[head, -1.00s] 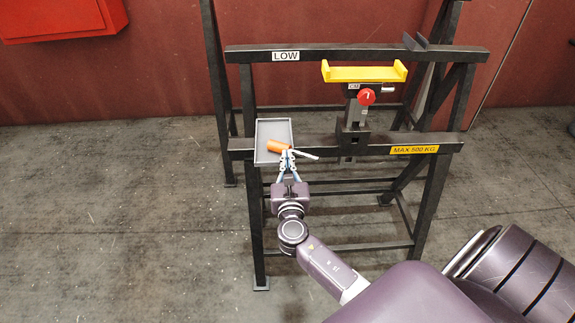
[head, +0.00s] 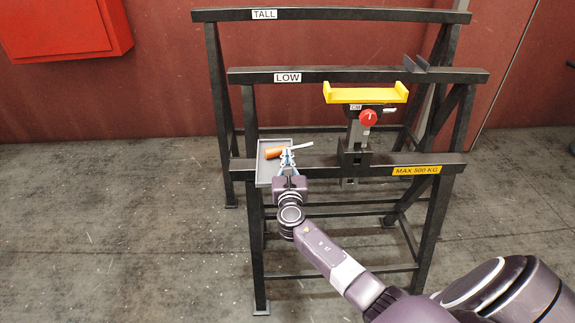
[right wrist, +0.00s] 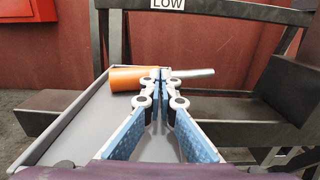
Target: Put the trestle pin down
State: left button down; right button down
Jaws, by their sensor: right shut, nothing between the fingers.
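The trestle pin has an orange handle (head: 273,152) and a bare metal shaft (head: 302,146). It lies across the far part of the grey tray (head: 262,178), its shaft reaching right past the tray's side. In the right wrist view the handle (right wrist: 135,79) is left of the fingertips and the shaft (right wrist: 192,74) right of them. My right gripper (head: 288,151) is shut and empty, its tips over the tray and close against the pin's middle. They hide the joint of handle and shaft; whether they touch I cannot tell. My left gripper is out of view.
The tray sits at the left of the low trestle's front beam (head: 320,170). A support with a yellow cradle (head: 365,95) and red knob (head: 368,118) stands to its right. The LOW beam (head: 380,76) and TALL beam (head: 350,15) rise behind. Floor at left is clear.

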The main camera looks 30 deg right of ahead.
dwell(0.3)
jog(key=v, duration=1.2)
